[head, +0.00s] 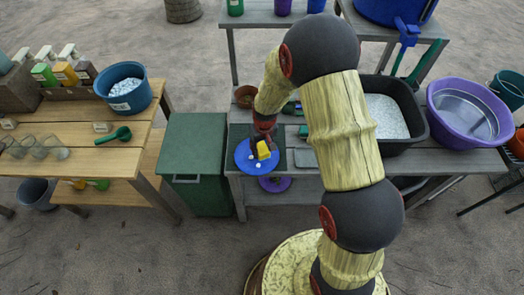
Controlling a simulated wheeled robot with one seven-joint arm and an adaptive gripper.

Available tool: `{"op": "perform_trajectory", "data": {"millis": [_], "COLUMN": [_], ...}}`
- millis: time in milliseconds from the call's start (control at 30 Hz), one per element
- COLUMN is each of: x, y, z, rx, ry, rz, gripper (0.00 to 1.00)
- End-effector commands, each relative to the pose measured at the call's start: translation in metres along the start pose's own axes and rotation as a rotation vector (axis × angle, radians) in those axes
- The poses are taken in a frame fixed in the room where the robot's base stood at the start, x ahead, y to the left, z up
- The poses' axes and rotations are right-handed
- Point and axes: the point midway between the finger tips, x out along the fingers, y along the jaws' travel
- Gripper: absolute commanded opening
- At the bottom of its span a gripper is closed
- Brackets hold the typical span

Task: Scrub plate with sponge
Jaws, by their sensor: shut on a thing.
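A round blue plate (243,159) lies on the grey table, near its front left corner. My gripper (263,143) is directly over the plate and points down. It is shut on a yellow sponge (263,151), which is at the plate's right half. I cannot tell from this view whether the sponge touches the plate. Small pale spots (252,157) show on the plate. My arm hides part of the table to the right of the plate.
A dark tub of pale grains (386,117) and a purple basin (462,112) stand to the right on the table. A brown pot (246,94) is behind the plate. A green bin (196,160) stands left, beside a wooden table (120,150).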

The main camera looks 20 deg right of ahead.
Motion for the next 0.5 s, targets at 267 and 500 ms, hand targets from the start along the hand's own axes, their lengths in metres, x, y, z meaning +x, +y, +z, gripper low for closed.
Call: {"op": "perform_trajectory", "data": {"millis": [267, 500], "x": [-0.028, -0.040], "y": [0.000, 0.000], "z": [-0.010, -0.014], "rx": [0.000, 0.000], "ry": [0.003, 0.001], "rz": [0.000, 0.000], "gripper": [0.12, 0.12]}}
